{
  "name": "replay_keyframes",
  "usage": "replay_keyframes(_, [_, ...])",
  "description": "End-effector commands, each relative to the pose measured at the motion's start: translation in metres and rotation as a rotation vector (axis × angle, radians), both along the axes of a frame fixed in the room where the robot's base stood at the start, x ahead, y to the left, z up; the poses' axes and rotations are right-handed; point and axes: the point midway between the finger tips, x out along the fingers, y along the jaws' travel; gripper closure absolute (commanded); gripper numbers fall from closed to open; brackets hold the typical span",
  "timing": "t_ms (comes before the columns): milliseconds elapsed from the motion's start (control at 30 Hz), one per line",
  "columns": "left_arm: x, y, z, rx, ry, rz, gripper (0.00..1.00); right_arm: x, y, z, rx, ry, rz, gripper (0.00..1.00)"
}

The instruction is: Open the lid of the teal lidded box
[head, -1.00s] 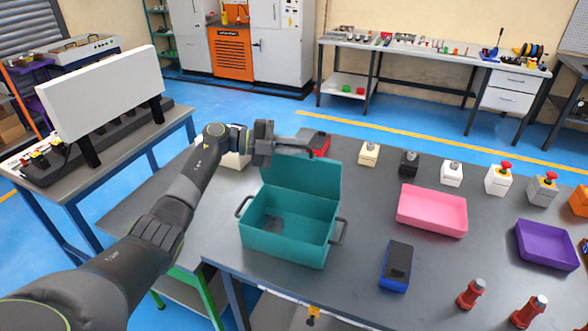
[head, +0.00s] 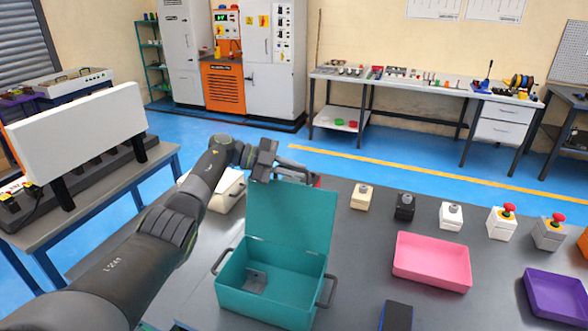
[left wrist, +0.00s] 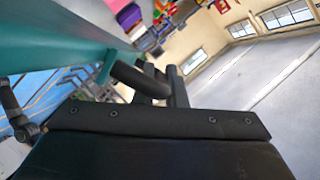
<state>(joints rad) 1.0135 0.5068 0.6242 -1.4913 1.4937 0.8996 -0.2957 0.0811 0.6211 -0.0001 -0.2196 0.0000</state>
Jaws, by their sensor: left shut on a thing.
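The teal lidded box (head: 268,290) stands on the grey table in the head view. Its lid (head: 290,215) is raised and stands up from the back edge, so the inside is visible. A small grey bracket (head: 256,280) lies inside. My left gripper (head: 288,175) is at the lid's top edge and shut on the lid. In the left wrist view, a dark bar (left wrist: 140,80) shows beside the teal panel (left wrist: 50,40). The exact contact of the fingers is hard to see. My right gripper is not in view.
A pink tray (head: 432,262) and a purple tray (head: 556,295) lie to the right. Several button boxes, such as the white one (head: 451,216), stand in a row behind them. A cream box (head: 226,190) is behind my left arm.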

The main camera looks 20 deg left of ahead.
Motion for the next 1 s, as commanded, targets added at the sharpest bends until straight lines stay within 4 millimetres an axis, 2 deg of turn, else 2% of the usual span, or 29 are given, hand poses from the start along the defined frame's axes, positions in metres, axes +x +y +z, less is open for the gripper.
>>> replay_keyframes(433, [0.0,0.0,-0.001,0.001,0.0,0.002,1.0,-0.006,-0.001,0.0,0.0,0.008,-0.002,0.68])
replay_keyframes(467, [0.0,0.0,-0.001,0.001,0.0,0.002,0.85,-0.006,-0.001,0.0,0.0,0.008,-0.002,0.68])
replay_keyframes(600, [0.0,0.0,-0.001,0.0,0.0,0.001,0.68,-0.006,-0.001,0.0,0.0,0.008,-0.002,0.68])
replay_keyframes(867, [0.0,0.001,-0.001,0.0,0.0,0.001,0.68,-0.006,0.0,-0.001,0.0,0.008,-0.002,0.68])
replay_keyframes(1000, [-0.003,0.01,0.0,0.001,-0.002,0.003,0.68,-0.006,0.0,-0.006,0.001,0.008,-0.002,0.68])
